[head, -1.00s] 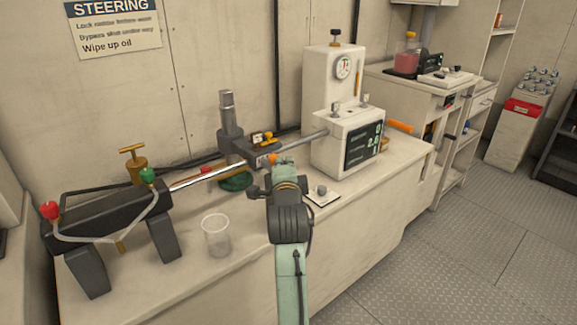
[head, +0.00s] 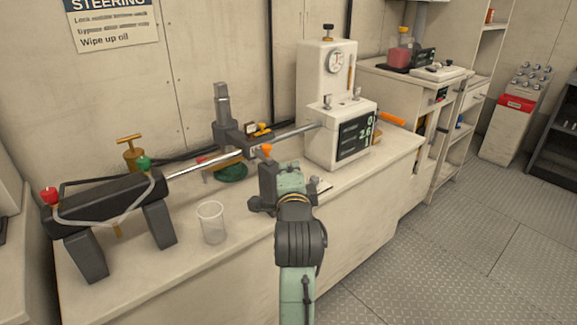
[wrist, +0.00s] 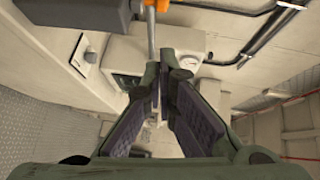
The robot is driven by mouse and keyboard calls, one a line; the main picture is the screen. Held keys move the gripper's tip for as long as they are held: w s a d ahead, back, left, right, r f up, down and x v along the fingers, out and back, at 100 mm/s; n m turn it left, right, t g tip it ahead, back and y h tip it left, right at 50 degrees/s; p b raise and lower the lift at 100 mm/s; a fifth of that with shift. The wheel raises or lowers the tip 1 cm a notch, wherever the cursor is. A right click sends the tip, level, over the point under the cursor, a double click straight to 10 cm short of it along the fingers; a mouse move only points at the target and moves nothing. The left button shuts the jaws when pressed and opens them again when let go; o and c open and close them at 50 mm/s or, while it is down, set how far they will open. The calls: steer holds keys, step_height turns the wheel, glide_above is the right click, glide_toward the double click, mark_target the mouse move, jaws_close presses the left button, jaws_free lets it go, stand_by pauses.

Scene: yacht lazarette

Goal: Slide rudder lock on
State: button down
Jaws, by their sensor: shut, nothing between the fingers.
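My gripper (wrist: 161,82) is shut and empty in the wrist view, its dark padded fingers close together. In the head view my wrist hides the fingers, above the bench's front part. A polished rod (head: 205,162) runs from a dark cylinder body (head: 110,200) to a grey upright post with a clamp (head: 224,118), and on towards a white unit. A small orange knob (head: 266,149) shows just behind my wrist. An orange piece (wrist: 161,5) beside a metal rod is at the top of the wrist view. I cannot tell which part is the rudder lock.
A clear beaker (head: 211,222) stands left of my arm on the bench. A white unit with a gauge and display (head: 340,130) stands behind on the right. A brass T-handle (head: 131,152) is at the back left. The bench front right (head: 375,165) is clear.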

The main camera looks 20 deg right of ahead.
steer(key=shift+v, duration=1.25)
